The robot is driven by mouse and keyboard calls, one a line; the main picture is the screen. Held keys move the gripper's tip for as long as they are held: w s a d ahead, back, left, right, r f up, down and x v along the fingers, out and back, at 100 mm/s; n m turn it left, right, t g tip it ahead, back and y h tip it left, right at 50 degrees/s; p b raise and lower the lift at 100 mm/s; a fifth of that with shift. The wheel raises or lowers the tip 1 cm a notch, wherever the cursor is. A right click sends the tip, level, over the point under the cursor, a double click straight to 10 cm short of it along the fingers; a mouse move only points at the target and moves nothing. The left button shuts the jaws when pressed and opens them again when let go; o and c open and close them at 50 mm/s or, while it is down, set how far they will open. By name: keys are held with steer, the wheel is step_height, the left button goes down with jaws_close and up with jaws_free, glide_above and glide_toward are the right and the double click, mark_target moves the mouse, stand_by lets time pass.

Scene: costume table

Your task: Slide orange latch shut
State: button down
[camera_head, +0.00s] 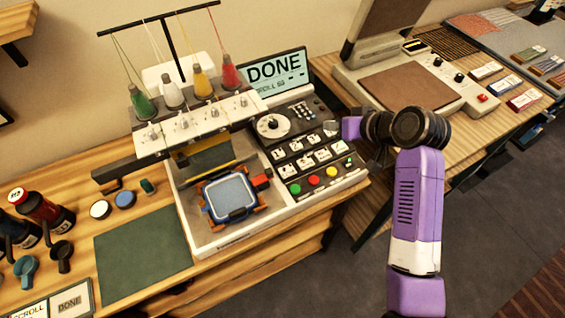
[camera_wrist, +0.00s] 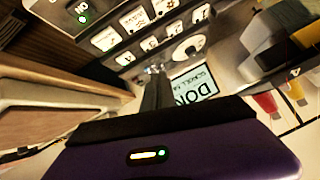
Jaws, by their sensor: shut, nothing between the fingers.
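A blue-rimmed hoop (camera_head: 231,196) with pale cloth sits in an orange-cornered holder on the embroidery machine's bed in the head view. An orange-red block (camera_head: 262,180) sticks out at the hoop's right side; it looks like the latch, but whether it is open or shut is too small to tell. My gripper (camera_head: 331,128) is above the right edge of the machine's control panel, up and right of the hoop and apart from it. Its dark fingers (camera_wrist: 157,88) are together and empty in the wrist view, where the latch and hoop do not show.
The control panel (camera_head: 300,145) has a dial, white keys and coloured buttons. A screen (camera_head: 277,72) reads DONE. Thread cones and the needle head (camera_head: 190,125) overhang the hoop's back. A green mat (camera_head: 143,254) lies left of the machine. Another table with a press (camera_head: 405,80) stands right.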

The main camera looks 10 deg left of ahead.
steer(key=s+a+r+n+g, duration=0.1)
steer(key=s+a+n+g, duration=0.1)
steer(key=s+g, duration=0.4)
steer(key=shift+s+a+n+g+y, duration=0.3)
steer(key=shift+n+g+y, duration=0.15)
steer(key=shift+n, duration=0.45)
steer(key=p, duration=0.2)
glide_toward(263, 176)
steer(key=w+f, duration=0.1)
steer(key=w+d+f, duration=0.1)
steer(key=w+f, duration=0.1)
steer(key=w+d+f, duration=0.1)
steer(key=shift+w+f, duration=0.15)
steer(key=shift+w, duration=0.05)
steer(key=shift+s+a+r+p, duration=0.25)
steer(key=shift+s+a+p, duration=0.45)
steer(key=shift+a, duration=0.35)
steer(key=shift+s+a+f, duration=0.15)
steer(key=shift+s+a, duration=0.25)
steer(key=shift+a, duration=0.1)
